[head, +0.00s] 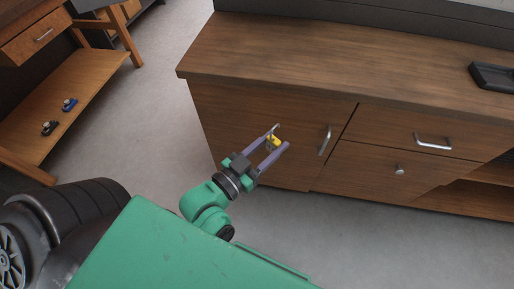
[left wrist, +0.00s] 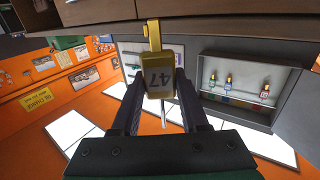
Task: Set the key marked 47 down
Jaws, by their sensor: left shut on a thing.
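The key marked 47 (head: 274,141) has a yellow tag and a thin metal part that shows in the head view. In the left wrist view the yellow tag (left wrist: 160,82) faces the camera with a dark 47, upside down. My left gripper (head: 275,145) is shut on the key and holds it in the air, in front of the wooden cabinet as seen in the head view. The two dark fingers (left wrist: 156,84) stand on either side of the tag in the left wrist view. My right gripper is in neither view.
The wooden cabinet's top (head: 320,55) is mostly clear, with a black tray (head: 494,77) at its right. A low wooden shelf (head: 90,85) at left holds small blue and black items.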

